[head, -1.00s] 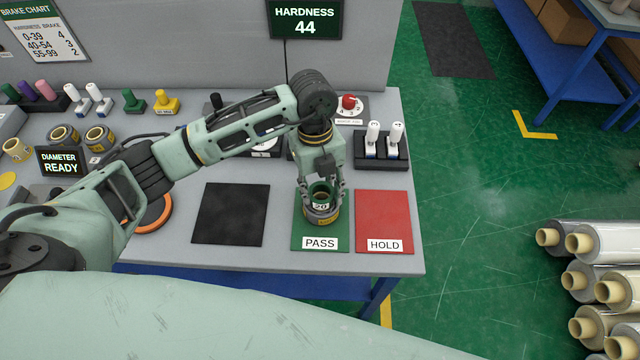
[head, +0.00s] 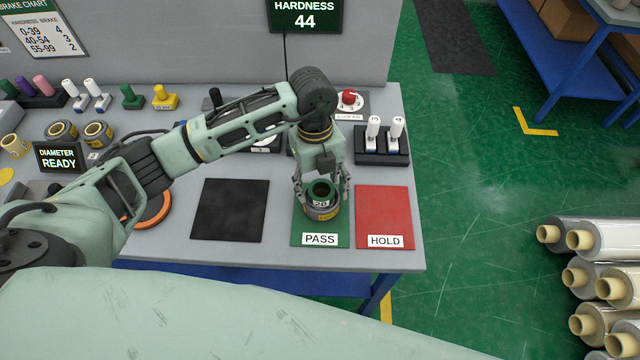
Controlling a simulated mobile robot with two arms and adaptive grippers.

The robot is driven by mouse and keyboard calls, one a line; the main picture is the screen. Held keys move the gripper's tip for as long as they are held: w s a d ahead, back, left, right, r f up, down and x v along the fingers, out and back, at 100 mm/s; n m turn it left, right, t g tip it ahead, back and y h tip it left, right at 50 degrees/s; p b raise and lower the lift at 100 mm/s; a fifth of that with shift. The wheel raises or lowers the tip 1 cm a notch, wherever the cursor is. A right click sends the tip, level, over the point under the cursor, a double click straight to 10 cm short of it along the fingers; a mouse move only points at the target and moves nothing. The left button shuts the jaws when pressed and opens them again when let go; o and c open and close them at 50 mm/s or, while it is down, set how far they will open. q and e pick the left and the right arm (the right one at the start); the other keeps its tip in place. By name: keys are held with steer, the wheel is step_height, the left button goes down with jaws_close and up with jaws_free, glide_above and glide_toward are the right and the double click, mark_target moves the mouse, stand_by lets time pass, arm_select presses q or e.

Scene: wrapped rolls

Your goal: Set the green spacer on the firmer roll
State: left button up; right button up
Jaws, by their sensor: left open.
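The green spacer (head: 321,190), marked 20, sits upright on top of a grey wrapped roll (head: 322,211) with a yellow label. That roll stands on the green PASS mat (head: 305,236). My left gripper (head: 322,196) points down over the stack, its fingers spread to either side of the spacer and apart from it. The hardness screen (head: 305,17) reads 44. Similar wrapped rolls (head: 61,132) stand at the left of the bench. My right gripper is not in view.
The red HOLD mat (head: 384,215) and black mat (head: 229,210) are empty. A black rack with two white-capped tools (head: 382,150) stands behind the HOLD mat. The diameter screen (head: 59,157) reads READY. More rolls (head: 600,290) are stacked at the right, off the bench.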

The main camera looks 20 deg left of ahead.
mark_target(317, 182)
arm_select(q)
steer(key=shift+r+p, duration=0.4)
steer(key=shift+r, duration=0.05)
step_height(317, 182, up, 12)
steer(key=w+a+b, duration=0.1)
steer(key=b, duration=0.2)
steer(key=shift+w+b, duration=0.2)
steer(key=shift+b, duration=0.1)
